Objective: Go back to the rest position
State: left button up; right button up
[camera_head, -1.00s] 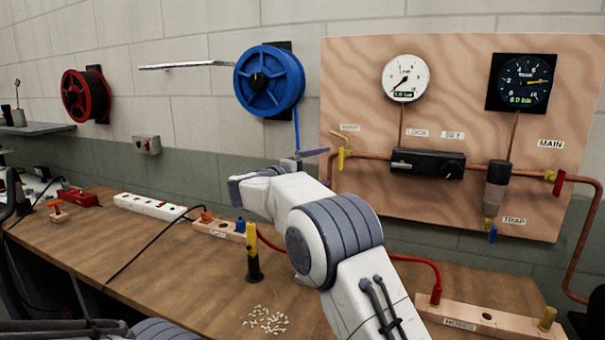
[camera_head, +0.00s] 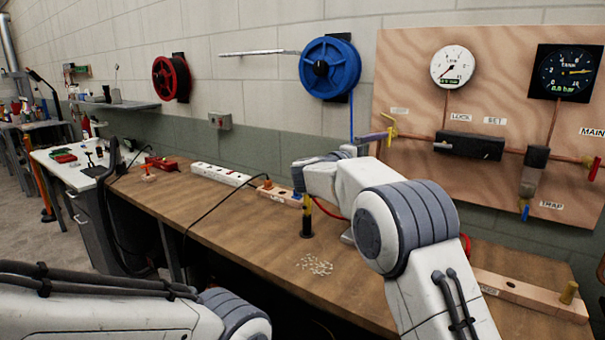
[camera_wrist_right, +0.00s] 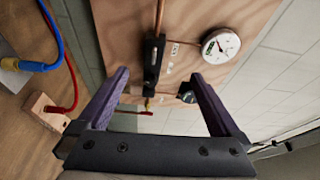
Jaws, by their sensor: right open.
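My right gripper (camera_head: 374,137) is mostly hidden behind its own wrist in the head view; only a purple finger shows, in front of the wooden panel's left part. In the right wrist view the gripper (camera_wrist_right: 160,76) is open, its two purple fingers wide apart with nothing between them. It faces the panel (camera_wrist_right: 125,18) with the black regulator (camera_wrist_right: 154,55) and white gauge (camera_wrist_right: 221,46) beyond. My left arm (camera_head: 110,310) crosses the lower left of the head view; its gripper is out of view.
The wooden workbench (camera_head: 215,215) carries a white power strip (camera_head: 222,174), a yellow-and-black tool (camera_head: 307,218), small white pieces (camera_head: 314,264) and a wooden block (camera_head: 520,290). A blue reel (camera_head: 330,68) and red reel (camera_head: 171,79) hang on the wall. Open floor shows at left.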

jog(key=s+a+f+n+t+y, duration=0.1)
jog(key=s+a+f+n+y, duration=0.1)
jog(key=s+f+n+y, duration=0.55)
jog(key=s+a+f+n+y, duration=0.2)
jog(key=f+n+y, duration=0.55)
jog(key=n, duration=0.65)
jog(key=s+d+f+n+g, duration=0.25)
jog(key=s+f+g, duration=0.35)
jog(key=s, duration=0.7)
jog(key=s+d+f+n+g, duration=0.1)
jog(key=s+f+n+g, duration=0.25)
jog(key=s+f, duration=0.75)
jog(key=s+a+r+n+g+p, duration=0.2)
jog(key=s+a+r+n+p, duration=0.4)
jog(key=s+a+r, duration=0.7)
jog(key=s+r+n, duration=0.1)
jog(key=s+r, duration=0.1)
jog(key=s, duration=0.1)
jog(key=shift+s+a+n+y+p, duration=0.15)
jog(key=shift+a+n+y+p, duration=0.15)
jog(key=shift+a+n+p, duration=0.1)
